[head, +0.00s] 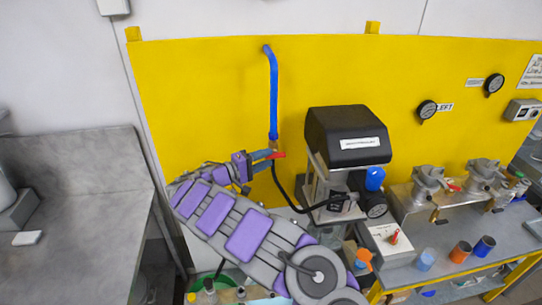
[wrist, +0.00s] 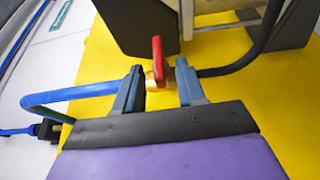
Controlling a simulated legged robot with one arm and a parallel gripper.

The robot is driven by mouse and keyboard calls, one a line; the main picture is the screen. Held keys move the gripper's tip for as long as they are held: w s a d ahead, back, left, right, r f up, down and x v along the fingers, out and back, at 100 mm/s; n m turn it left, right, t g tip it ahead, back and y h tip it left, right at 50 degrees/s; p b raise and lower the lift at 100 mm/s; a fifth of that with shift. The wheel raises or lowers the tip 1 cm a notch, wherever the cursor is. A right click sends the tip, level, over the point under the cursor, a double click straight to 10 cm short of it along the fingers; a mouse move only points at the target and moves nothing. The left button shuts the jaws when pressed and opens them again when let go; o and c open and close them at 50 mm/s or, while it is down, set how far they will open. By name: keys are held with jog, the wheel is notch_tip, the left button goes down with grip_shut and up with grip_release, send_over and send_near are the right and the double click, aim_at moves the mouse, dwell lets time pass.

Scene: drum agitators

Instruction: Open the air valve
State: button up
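The air valve has a red lever handle (head: 278,155) and sits at the lower end of a blue air pipe (head: 273,95) in front of the yellow panel. In the wrist view the red handle (wrist: 157,58) stands up from a brass body (wrist: 152,82). My gripper (head: 266,156) is at the valve in the head view. In the wrist view my gripper (wrist: 158,72) is open, one finger on each side of the valve, with visible gaps to the red handle. The lower part of the brass body is partly hidden behind my gripper.
A black-topped machine (head: 347,137) stands just right of the valve, joined to it by a black hose (head: 286,197). A grey bench (head: 75,230) is at left. Gauges (head: 427,109) hang on the yellow panel (head: 210,90). Cups (head: 460,251) stand on the right-hand table.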

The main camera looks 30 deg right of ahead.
aim_at(276, 154)
jog(key=d, duration=0.5)
jog(key=shift+w+d+f, duration=0.1)
jog(key=shift+d, duration=0.15)
jog(key=shift+a, duration=0.7)
jog(key=shift+c, duration=0.9)
jog(key=shift+a, duration=0.5)
jog(key=c, duration=0.3)
jog(key=shift+c, duration=0.7)
jog(key=shift+d, duration=0.15)
grip_shut()
jog(key=shift+d, duration=0.25)
jog(key=shift+d, duration=0.2)
